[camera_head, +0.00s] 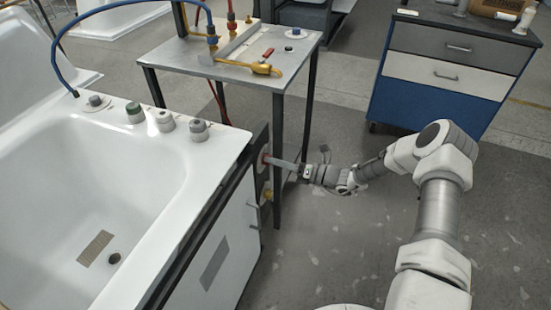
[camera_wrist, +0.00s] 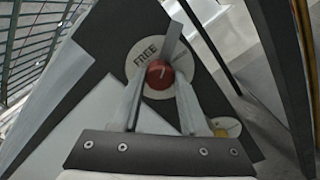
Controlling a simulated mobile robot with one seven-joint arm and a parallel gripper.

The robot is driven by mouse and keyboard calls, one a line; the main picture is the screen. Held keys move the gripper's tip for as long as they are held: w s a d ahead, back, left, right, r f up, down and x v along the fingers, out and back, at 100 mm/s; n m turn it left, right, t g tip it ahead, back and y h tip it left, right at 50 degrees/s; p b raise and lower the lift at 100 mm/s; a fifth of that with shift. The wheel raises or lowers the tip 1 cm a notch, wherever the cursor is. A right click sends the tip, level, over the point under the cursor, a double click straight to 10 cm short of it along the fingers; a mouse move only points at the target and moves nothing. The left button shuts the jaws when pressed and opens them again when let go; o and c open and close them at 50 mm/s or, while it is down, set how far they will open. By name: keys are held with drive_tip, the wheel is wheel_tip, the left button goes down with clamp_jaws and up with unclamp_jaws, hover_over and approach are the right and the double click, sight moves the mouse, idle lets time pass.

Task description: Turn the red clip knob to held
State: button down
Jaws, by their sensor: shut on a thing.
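A grey bar stands up from the knob in the wrist view. My gripper (camera_wrist: 160,92) is shut on the knob, with one finger on each side of it. In the head view my gripper (camera_head: 281,162) reaches left to the side of the tub, and the red of the knob (camera_head: 265,159) just shows at its tip. Any "held" mark cannot be made out.
A yellow knob (camera_head: 267,196) is just below on the same side, near my gripper. A metal table (camera_head: 180,58) with thin legs stands close behind my gripper. The white tub (camera_head: 60,190) is at left, a blue drawer cabinet (camera_head: 430,102) at back right.

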drive_tip(key=m+p, duration=0.1)
drive_tip(key=m, duration=0.5)
idle(0.6)
drive_tip(key=shift+c, duration=2.1)
unclamp_jaws()
drive_tip(key=p+v, duration=0.2)
drive_tip(key=v, duration=1.5)
drive_tip(key=shift+d, duration=0.25)
drive_tip(key=shift+s, duration=0.1)
